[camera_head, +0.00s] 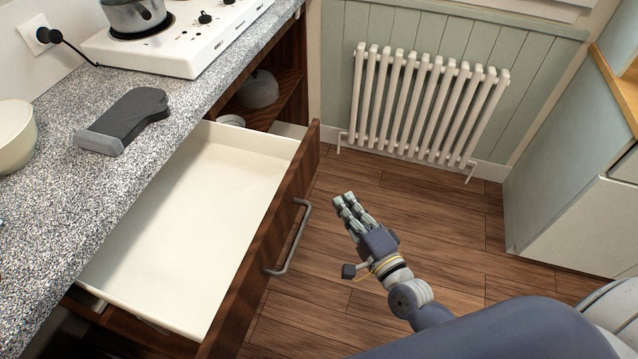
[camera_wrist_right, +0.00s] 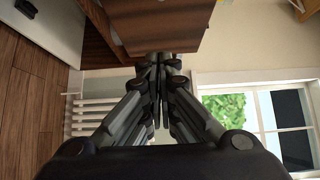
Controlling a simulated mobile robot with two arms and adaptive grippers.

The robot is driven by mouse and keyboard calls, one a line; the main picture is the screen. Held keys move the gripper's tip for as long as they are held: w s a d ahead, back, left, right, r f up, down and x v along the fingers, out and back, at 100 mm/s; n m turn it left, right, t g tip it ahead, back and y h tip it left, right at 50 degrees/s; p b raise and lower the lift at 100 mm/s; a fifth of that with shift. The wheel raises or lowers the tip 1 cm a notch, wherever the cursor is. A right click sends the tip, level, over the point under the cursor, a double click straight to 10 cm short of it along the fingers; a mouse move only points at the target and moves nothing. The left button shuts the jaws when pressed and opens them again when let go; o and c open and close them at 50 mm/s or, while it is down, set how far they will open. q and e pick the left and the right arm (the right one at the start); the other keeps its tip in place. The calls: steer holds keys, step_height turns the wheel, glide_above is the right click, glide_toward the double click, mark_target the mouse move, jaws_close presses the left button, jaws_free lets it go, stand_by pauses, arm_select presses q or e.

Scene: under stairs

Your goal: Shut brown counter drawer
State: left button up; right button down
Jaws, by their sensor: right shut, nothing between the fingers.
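The brown counter drawer (camera_head: 262,262) is pulled well out from under the speckled counter in the head view. Its white inside (camera_head: 195,215) is empty, and a grey bar handle (camera_head: 291,238) is on its brown front. My right gripper (camera_head: 343,199) is shut and empty, to the right of the drawer front and apart from the handle in the head view. In the right wrist view the shut fingers (camera_wrist_right: 158,62) point towards a brown wooden panel (camera_wrist_right: 165,25), which looks like the drawer front. I cannot tell whether they touch it. My left gripper is not in view.
The counter (camera_head: 60,200) holds a dark oven mitt (camera_head: 128,118), a pale bowl (camera_head: 14,135) and a white hob (camera_head: 180,38) with a pot (camera_head: 134,14). A white radiator (camera_head: 425,105) is on the back wall. The wooden floor (camera_head: 440,220) beside the drawer is clear.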

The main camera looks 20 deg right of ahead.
steer(key=shift+w+a+p, duration=0.2)
steer(key=shift+w+a, duration=0.5)
steer(key=shift+w, duration=0.5)
steer(key=shift+w+a+p, duration=0.15)
steer(key=shift+w+a, duration=0.6)
steer(key=shift+w, duration=0.45)
steer(key=shift+w+a+p, duration=0.2)
steer(key=shift+w+a, duration=0.5)
steer(key=shift+w, duration=0.5)
